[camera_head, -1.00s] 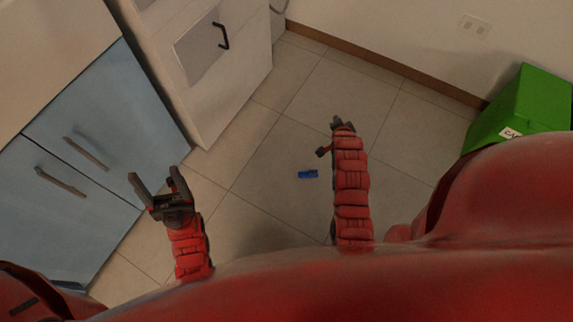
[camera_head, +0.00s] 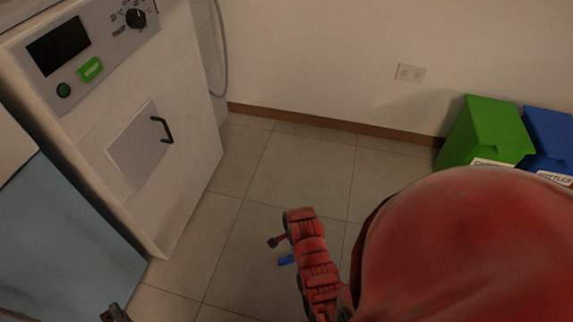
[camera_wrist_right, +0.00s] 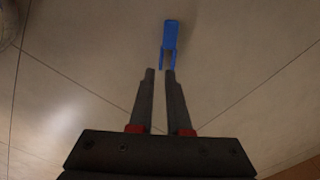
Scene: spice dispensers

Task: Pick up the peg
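The peg is a small blue clothes peg (camera_head: 286,260) on the tiled floor, partly covered by my right arm in the head view. In the right wrist view the peg (camera_wrist_right: 171,36) lies just beyond the fingertips, its two prongs pointing toward them. My right gripper (camera_wrist_right: 160,72) is partly open, with a narrow empty gap between its fingers. Its fingers are hidden in the head view. A small part of my left gripper (camera_head: 115,313) shows at the bottom edge; its fingers cannot be made out.
A white appliance (camera_head: 140,150) with a handle stands at left beside a blue cabinet (camera_head: 60,240). A green bin (camera_head: 487,133) and a blue bin (camera_head: 550,138) stand by the wall at right. The floor around the peg is clear.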

